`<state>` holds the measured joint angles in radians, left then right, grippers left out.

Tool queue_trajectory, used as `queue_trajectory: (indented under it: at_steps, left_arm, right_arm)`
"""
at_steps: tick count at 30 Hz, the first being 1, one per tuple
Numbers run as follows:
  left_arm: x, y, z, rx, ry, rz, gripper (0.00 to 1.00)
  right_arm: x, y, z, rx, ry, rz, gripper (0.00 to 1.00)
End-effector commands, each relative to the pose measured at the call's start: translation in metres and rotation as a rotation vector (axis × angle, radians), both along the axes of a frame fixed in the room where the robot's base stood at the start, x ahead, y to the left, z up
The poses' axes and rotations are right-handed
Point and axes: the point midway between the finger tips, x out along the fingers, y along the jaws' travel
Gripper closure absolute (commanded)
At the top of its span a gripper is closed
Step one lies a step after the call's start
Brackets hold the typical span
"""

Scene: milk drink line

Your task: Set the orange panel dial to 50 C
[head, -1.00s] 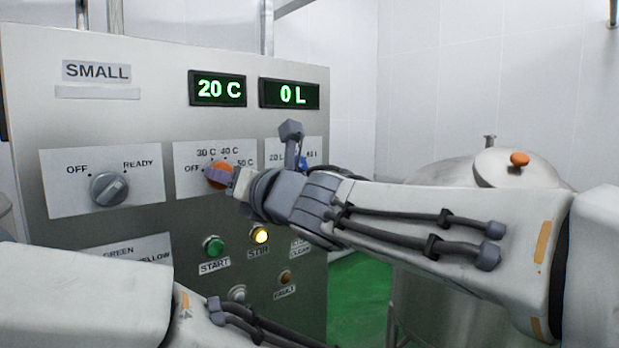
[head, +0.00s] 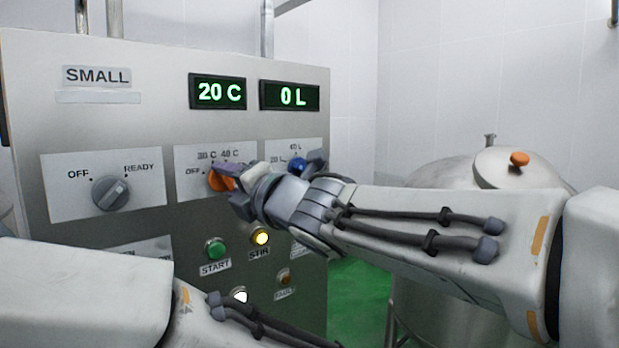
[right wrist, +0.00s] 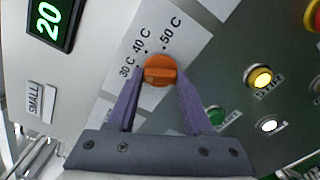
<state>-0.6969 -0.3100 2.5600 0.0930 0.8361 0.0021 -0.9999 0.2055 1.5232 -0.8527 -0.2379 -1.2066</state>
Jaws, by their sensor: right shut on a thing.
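The orange dial (head: 219,182) is on a white plate of the upright metal panel, with OFF, 30 C and 40 C marks showing in the head view. My right gripper (head: 232,186) reaches it from the right and covers part of it, including the 50 C mark. In the right wrist view the orange dial (right wrist: 159,70) sits between the two purple fingers of my right gripper (right wrist: 158,80), which is shut on it. The 30 C, 40 C and 50 C labels show beyond it. I cannot tell exactly which mark it points to. My left gripper is out of view.
The temperature display (head: 218,92) reads 20 C and the volume display (head: 289,95) reads 0 L. A grey dial (head: 111,193) is on the left, a blue dial (head: 297,165) close behind my right gripper. Buttons, including green START (head: 215,248), lie below.

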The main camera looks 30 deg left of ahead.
Motion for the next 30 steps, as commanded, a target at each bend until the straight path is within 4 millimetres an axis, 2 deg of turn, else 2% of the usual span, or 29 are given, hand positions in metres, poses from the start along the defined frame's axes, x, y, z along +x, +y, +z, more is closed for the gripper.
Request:
queue_trajectory:
  at_steps: [30]
  left_arm:
    - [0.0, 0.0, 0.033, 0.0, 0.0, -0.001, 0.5]
  right_arm:
    - [0.0, 0.0, 0.001, 0.367, 0.894, -0.003, 1.0]
